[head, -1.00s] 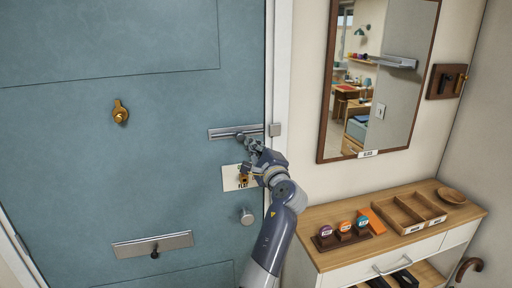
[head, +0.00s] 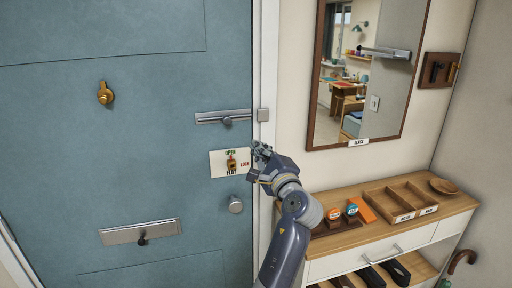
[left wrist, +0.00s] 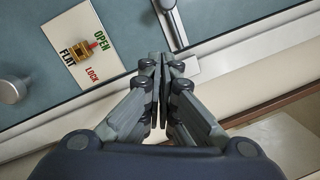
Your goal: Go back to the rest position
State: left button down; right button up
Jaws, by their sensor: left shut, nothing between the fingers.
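My left gripper (head: 262,150) is shut and empty, in front of the door's right edge and the white frame, just right of the lock plate. It also shows in the left wrist view (left wrist: 165,62), its fingers together. The blue door (head: 150,120) is in its frame. The sliding bolt (head: 225,118) is above and left of the gripper, its bar reaching toward the catch (head: 263,115) on the frame. The lock plate (head: 228,163), marked OPEN, LOCK and FLAT, has a small brass turn knob (left wrist: 86,48). My right gripper is not in view.
A wooden-topped cabinet (head: 335,240) stands at the right with a divided tray (head: 400,199), a small bowl (head: 444,186) and round-topped pieces in a dark holder. A mirror (head: 340,90) hangs above. A round door knob (head: 235,205) is below the plate.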

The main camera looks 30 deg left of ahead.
pick_arm(q)
jog(key=shift+s+d, duration=0.2)
jog(key=shift+d, duration=0.25)
jog(key=shift+s+d, duration=0.2)
jog(key=shift+d, duration=0.25)
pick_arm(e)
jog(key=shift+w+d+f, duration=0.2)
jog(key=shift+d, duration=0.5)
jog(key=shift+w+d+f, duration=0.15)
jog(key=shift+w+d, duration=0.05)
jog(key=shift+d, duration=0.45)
